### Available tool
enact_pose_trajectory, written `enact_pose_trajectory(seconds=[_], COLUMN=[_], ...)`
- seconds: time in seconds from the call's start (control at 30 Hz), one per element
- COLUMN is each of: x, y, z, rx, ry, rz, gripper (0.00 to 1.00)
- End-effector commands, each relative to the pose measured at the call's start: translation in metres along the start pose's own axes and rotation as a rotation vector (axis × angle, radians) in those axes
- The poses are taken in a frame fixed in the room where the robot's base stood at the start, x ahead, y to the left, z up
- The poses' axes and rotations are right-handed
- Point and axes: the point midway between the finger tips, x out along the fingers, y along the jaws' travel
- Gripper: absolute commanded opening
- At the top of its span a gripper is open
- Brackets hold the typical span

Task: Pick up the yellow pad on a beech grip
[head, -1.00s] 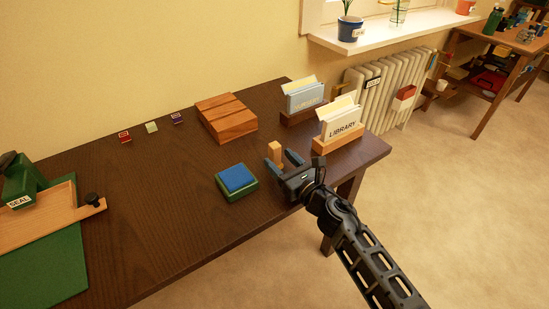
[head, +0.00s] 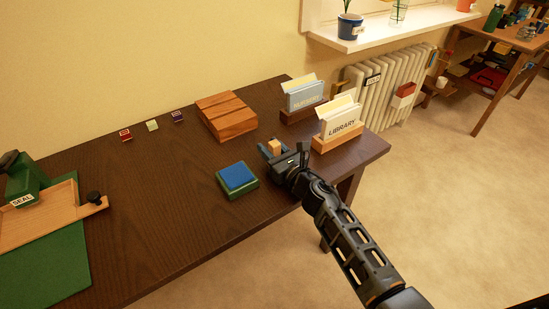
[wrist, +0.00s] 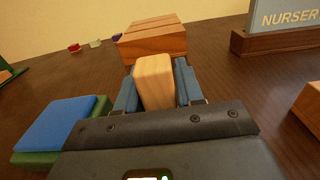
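The beech grip (head: 274,146) is a small upright pale wooden block near the right end of the dark desk. In the wrist view the grip (wrist: 155,82) stands between my two blue-grey fingers. My gripper (head: 284,151) is low over the desk with one finger on each side of the grip; it also shows in the wrist view (wrist: 157,90). The fingers look open, with a gap beside the grip in the head view. The yellow pad itself is not visible; the gripper hides the grip's lower part.
A blue pad on a green base (head: 237,179) lies close to the left of my gripper. The LIBRARY card holder (head: 337,140) and NURSERY holder (head: 302,114) stand to the right and behind. A wooden box (head: 227,117) is behind. The desk's middle (head: 150,190) is clear.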

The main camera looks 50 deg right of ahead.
Motion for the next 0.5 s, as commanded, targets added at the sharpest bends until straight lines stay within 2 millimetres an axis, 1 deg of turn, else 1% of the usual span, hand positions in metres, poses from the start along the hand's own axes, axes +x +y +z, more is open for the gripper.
enact_pose_trajectory(seconds=[0.03,0.3,0.33,0.5], x=[-0.0001,-0.0002,-0.0002,-0.0001], y=[0.0,0.0,0.0,0.0], z=[0.0,0.0,0.0,0.0004], rx=[0.0,0.0,0.0,0.0], ry=[0.0,0.0,0.0,-0.001], rz=[0.0,0.0,0.0,0.0], gripper=[0.32,0.06,0.04,0.04])
